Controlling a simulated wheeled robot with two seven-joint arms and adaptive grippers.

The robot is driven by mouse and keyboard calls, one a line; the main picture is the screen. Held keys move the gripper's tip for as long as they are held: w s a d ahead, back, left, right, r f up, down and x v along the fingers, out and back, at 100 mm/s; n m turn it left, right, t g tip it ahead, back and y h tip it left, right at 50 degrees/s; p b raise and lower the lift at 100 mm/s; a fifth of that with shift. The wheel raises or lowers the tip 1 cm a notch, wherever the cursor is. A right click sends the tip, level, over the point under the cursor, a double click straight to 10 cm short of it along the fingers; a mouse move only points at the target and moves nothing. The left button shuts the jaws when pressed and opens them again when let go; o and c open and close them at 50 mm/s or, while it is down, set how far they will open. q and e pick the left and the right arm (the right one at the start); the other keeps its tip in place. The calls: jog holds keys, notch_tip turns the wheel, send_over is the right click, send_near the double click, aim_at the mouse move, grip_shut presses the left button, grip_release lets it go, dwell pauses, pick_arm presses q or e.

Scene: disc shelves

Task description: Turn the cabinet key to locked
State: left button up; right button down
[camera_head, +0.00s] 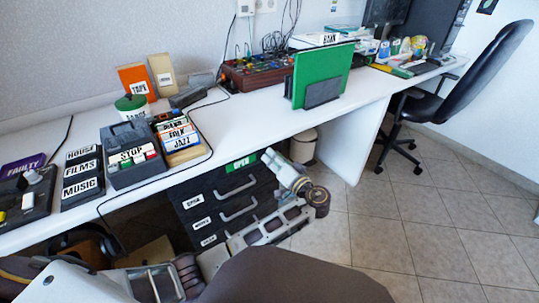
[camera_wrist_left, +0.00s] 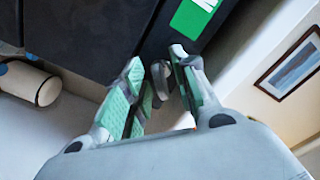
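The dark cabinet (camera_head: 225,205) stands under the white desk, with several drawers with grey handles. A green OPEN label (camera_head: 241,163) is at its top front; it also shows in the left wrist view (camera_wrist_left: 195,14). My left gripper (camera_head: 272,160) is at the cabinet's upper right corner, just right of the label. In the left wrist view its green-padded fingers (camera_wrist_left: 157,62) are apart. A small grey piece, apparently the key (camera_wrist_left: 159,78), shows between them; I cannot tell whether either finger touches it. In the head view the gripper hides the key. My right gripper is not in view.
The desk (camera_head: 215,120) above carries disc boxes, a STOP box (camera_head: 133,158), a mixer (camera_head: 258,72) and a green panel (camera_head: 322,72). A bin (camera_head: 303,146) stands right of the cabinet. A black chair (camera_head: 450,95) is at right; the tiled floor (camera_head: 400,220) is clear.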

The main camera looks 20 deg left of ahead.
pick_arm(q)
jog(key=shift+w+a, duration=0.1)
jog(key=shift+c, duration=0.2)
grip_shut()
